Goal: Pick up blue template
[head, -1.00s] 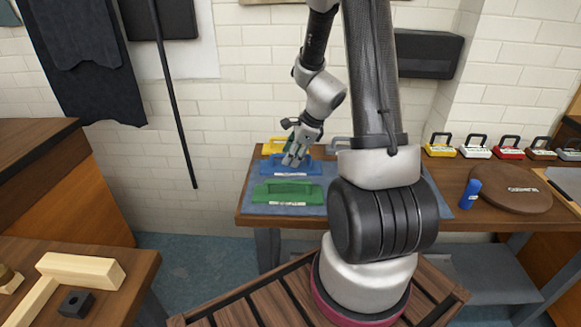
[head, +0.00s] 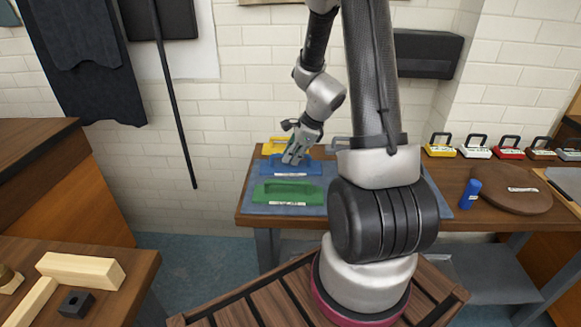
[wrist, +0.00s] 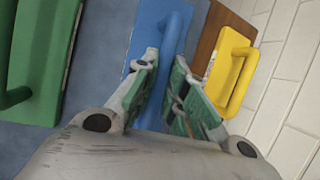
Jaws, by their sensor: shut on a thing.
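The blue template (head: 283,170) is a flat blue plate with a raised handle, lying on a blue-grey mat (head: 262,209) on the wooden table. My gripper (head: 291,161) is over it, and its fingers are around the handle. In the wrist view the blue template (wrist: 150,42) runs up from between the two fingers of my gripper (wrist: 161,85), which are shut on its handle (wrist: 171,38). The fingers hide part of the handle.
A green template (head: 287,193) lies in front of the blue one, and a yellow template (head: 275,146) lies behind it near the brick wall. A blue cylinder (head: 469,193) and a round brown board (head: 507,190) are at the right. Several handled blocks line the table's back right.

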